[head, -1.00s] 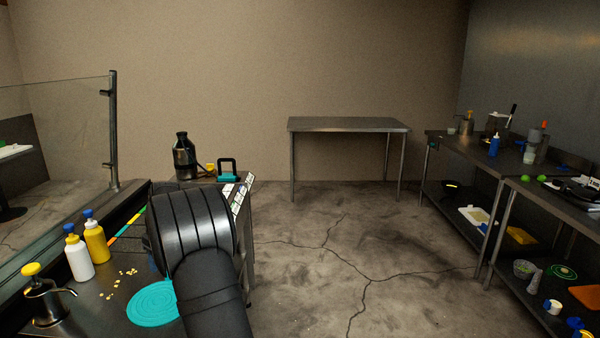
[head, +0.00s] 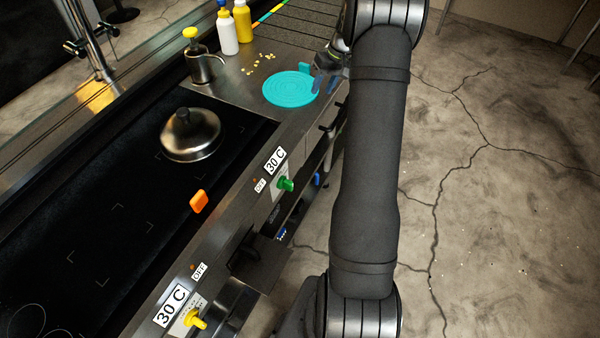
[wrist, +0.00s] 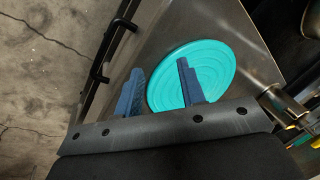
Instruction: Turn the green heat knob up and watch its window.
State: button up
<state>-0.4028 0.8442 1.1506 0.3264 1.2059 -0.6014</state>
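The green heat knob (head: 286,184) sits on the griddle's front panel in the head view. Its window (head: 275,160) beside it reads 30 C, and a small plate (head: 261,185) next to it reads OFF. My gripper (head: 325,82) is beyond the knob, near the teal round mat (head: 291,89), and is partly hidden by my arm. In the wrist view its two blue fingers (wrist: 160,68) stand apart with nothing between them, over the counter and the edge of the mat. The green knob does not show in the wrist view.
A yellow knob (head: 195,319) with its own 30 C window (head: 171,306) is nearer on the panel. A metal dome (head: 191,135) and an orange piece (head: 199,201) are on the black griddle (head: 110,210). Bar handles (wrist: 98,72) stick out from the counter front.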

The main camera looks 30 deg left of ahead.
jog(key=s+d+f+m+g+y, duration=0.5)
jog(key=s+d+f+m, duration=0.5)
jog(key=s+d+f, duration=0.4)
jog(key=m+t+y, duration=0.7)
jog(key=m+y, duration=0.3)
jog(key=m, duration=0.8)
send_near(293, 186)
jog(key=a, duration=0.9)
jog(key=shift+a+r, duration=0.15)
jog(key=shift+a, duration=0.15)
grip_shut()
